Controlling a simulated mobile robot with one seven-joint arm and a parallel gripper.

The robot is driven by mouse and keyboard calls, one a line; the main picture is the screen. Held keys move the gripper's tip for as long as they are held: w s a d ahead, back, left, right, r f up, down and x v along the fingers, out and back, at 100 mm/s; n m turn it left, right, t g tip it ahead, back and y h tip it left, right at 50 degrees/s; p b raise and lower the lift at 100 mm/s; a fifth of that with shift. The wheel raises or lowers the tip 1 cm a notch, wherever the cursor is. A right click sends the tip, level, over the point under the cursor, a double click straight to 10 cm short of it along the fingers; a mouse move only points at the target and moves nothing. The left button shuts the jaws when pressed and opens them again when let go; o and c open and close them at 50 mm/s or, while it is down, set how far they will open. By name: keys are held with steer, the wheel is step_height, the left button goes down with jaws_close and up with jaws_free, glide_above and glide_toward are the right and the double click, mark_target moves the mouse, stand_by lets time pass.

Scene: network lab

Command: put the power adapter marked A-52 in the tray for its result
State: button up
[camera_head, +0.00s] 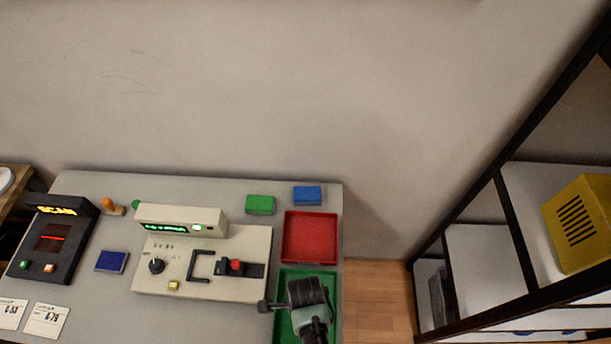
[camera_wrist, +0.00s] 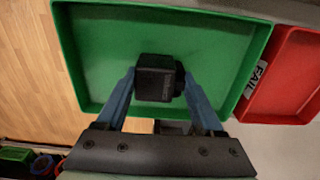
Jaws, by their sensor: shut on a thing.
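My gripper (camera_wrist: 159,88) is shut on a black, boxy power adapter (camera_wrist: 155,80), held between its two blue fingers. The adapter is over the floor of the green tray (camera_wrist: 85,22); I cannot tell whether it touches it. No A-52 marking is readable on it. In the head view my gripper (camera_head: 308,292) is above the green tray (camera_head: 286,275), and its hand hides much of the tray and probably the adapter. The red tray (camera_head: 310,237) lies just beyond the green one and looks empty; in the wrist view it carries a FAIL label (camera_wrist: 255,80).
A beige tester (camera_head: 240,248) with a lit green display stands left of the trays. A black scanner (camera_head: 52,240) is at the far left, with paper cards (camera_head: 45,321) before it. Green (camera_head: 260,204) and blue (camera_head: 307,195) boxes sit behind. A shelf rack (camera_head: 519,247) stands right.

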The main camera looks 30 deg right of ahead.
steer(key=o, duration=1.5)
steer(key=shift+f, duration=0.1)
step_height(320, 180, up, 12)
steer(key=shift+r+p, duration=0.15)
steer(key=shift+p, duration=0.2)
